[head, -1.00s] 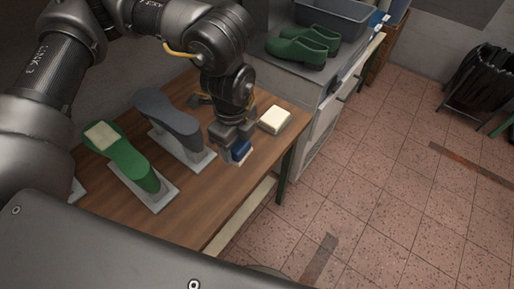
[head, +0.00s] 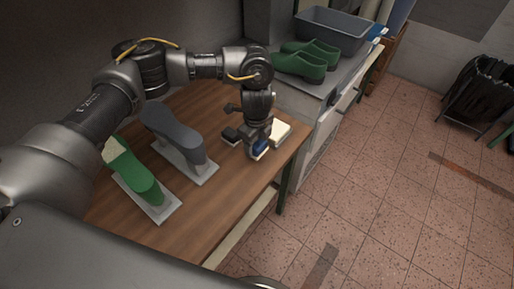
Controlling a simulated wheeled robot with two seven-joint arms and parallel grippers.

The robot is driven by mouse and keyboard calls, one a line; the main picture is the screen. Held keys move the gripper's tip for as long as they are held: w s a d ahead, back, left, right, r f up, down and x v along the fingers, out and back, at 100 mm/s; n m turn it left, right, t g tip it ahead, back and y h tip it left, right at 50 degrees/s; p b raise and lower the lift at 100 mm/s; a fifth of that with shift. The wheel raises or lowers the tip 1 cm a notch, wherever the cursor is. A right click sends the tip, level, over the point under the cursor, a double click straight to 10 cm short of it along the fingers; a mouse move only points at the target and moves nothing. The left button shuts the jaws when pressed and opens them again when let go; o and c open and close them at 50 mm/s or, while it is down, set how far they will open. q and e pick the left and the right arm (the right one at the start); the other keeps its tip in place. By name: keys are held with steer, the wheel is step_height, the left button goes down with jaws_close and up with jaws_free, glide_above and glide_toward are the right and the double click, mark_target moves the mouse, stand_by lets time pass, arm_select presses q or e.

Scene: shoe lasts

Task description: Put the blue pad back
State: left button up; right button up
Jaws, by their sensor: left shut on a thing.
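The blue pad (head: 262,147), with a paler underside, shows at the tip of my left gripper (head: 256,147). The gripper is shut on it, and the fingers hide part of it. The pad is low over the right part of the wooden table (head: 222,210); I cannot tell whether it touches the table. A cream pad (head: 282,129) lies just behind and to the right of the gripper, partly hidden by it. My right gripper is not in view.
A grey shoe last (head: 172,130) and a green shoe last (head: 137,178) stand on grey bases to the left. Green shoes (head: 302,63) and a grey bin (head: 333,36) are on the bench behind. The table's front right is clear.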

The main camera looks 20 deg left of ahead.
mark_target(256, 150)
arm_select(q)
steer(key=shift+w+f, duration=0.25)
steer(key=shift+f, duration=1.6)
steer(key=shift+f, duration=0.1)
steer(key=shift+f, duration=0.15)
steer(key=o, duration=1)
step_height(256, 150, up, 13)
steer(key=shift+s+f+b, duration=0.1)
steer(key=shift+f+b, duration=0.1)
steer(key=shift+b, duration=0.1)
steer(key=shift+d, duration=0.1)
